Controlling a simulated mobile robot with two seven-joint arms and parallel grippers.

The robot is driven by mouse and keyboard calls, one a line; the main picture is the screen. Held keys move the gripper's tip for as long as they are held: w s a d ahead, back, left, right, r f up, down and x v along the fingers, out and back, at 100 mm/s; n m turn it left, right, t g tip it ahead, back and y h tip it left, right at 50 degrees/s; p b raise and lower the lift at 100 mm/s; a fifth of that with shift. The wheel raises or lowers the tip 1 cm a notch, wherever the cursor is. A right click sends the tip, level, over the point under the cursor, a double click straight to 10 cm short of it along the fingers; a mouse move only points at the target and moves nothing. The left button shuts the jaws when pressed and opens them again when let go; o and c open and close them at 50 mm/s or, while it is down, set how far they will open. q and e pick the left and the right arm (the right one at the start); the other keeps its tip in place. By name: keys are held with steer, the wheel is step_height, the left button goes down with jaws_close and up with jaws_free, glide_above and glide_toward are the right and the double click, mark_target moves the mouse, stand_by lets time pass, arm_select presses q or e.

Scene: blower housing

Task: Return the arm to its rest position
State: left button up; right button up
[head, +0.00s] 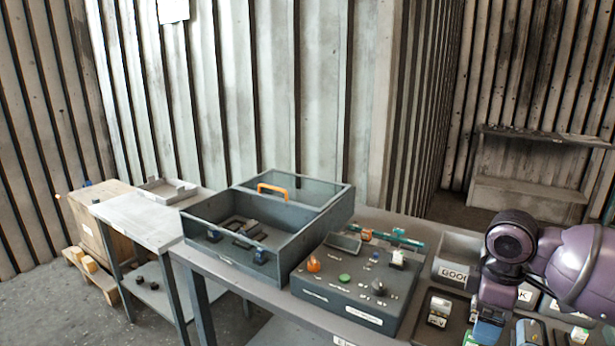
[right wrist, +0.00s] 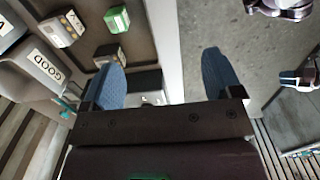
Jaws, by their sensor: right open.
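My right arm comes in from the right in the head view, with its purple wrist above the front right of the workbench (head: 237,286). My right gripper (head: 484,332) points down there, largely hidden by the wrist and cut by the lower frame edge. In the right wrist view its two blue fingers (right wrist: 164,78) are wide apart with nothing between them. They are over the bench's edge, with the grey floor beyond. My left gripper does not show in the head view.
A grey open housing (head: 228,262) with an orange handle stands on the bench. Beside it is a dark control box (head: 345,294) with knobs and buttons. A bin labelled GOOD (head: 453,273) and a tray with small parts (head: 438,312) are close to my right gripper. A side table (head: 140,222) stands left.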

steer(key=s+a+f+m+t+y, duration=0.1)
steer(key=s+a+f, duration=0.4)
steer(key=s+f, duration=0.25)
steer(key=s+a+f+m+t+y, duration=0.1)
steer(key=s+a+f+m+y, duration=0.1)
steer(key=s+a+f, duration=0.5)
steer(key=s+d+f+m+t+h, duration=0.1)
steer(key=s+d+m+h, duration=0.1)
steer(key=s+d+m, duration=0.35)
steer(key=s+d+f+m+h, duration=0.2)
steer(key=s+d+m, duration=0.1)
steer(key=s, duration=0.6)
steer(key=w+f+t, duration=0.8)
steer(key=f, duration=0.2)
steer(key=shift+w+a+n+y, duration=0.15)
steer(key=shift+a+n+y, duration=0.25)
steer(key=shift+n, duration=0.05)
